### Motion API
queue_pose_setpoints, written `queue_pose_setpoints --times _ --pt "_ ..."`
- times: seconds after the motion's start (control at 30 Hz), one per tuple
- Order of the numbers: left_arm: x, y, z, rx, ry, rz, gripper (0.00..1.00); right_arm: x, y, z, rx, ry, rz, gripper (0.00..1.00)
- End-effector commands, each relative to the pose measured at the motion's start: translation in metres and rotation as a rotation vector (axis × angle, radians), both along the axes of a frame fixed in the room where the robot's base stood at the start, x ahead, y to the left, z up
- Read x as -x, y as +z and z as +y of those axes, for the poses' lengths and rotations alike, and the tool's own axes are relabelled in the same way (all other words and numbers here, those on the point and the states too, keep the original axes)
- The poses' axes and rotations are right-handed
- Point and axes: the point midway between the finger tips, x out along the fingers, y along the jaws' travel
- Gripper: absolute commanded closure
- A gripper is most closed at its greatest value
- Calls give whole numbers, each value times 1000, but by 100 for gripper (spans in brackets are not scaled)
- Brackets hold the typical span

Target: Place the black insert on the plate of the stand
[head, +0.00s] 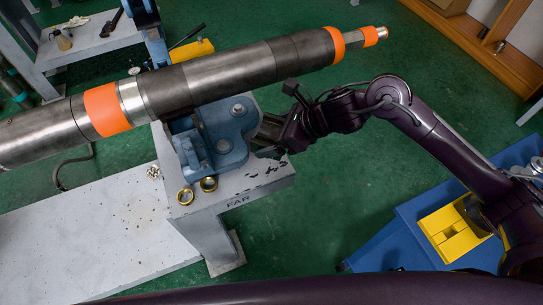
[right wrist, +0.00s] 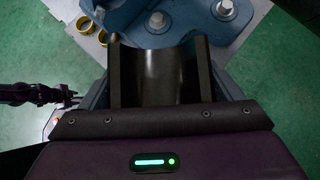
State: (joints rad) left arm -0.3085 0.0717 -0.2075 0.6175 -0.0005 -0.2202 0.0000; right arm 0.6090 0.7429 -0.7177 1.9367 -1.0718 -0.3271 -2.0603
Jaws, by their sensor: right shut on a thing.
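My right gripper (head: 272,137) is beside the blue vise, at the right edge of the stand. In the right wrist view it is shut on the black insert (right wrist: 152,78), a dark block with a curved trough. The insert lies close in front of the blue vise (right wrist: 158,20); I cannot tell whether it touches the plate. In the head view it is mostly hidden by the gripper and vise. The stand's pale plate (head: 240,188) is marked FAR. What looks like my left gripper (right wrist: 68,97) is small at the left of the right wrist view, its opening unclear.
A long steel pipe (head: 215,75) with orange bands lies across the blue vise (head: 222,135). Two brass rings (head: 197,191) sit on the plate's near left corner. A blue case with a yellow bin (head: 455,230) is at lower right. Green floor is clear between.

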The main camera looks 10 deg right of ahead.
Motion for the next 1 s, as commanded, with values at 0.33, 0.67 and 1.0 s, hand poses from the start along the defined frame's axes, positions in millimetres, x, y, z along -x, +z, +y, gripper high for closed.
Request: queue_pose_setpoints --times 0.33,0.67,1.0 --pt "-12 1 16 -19 6 -15 60 0 -62 0 -2 -1 0 40" --pt "-11 1 5 -6 8 -15 60 0 -103 0 -2 -1 1 40" --pt "-10 0 4 -4 5 -12 60 -1 -107 0 -1 1 -3 40"
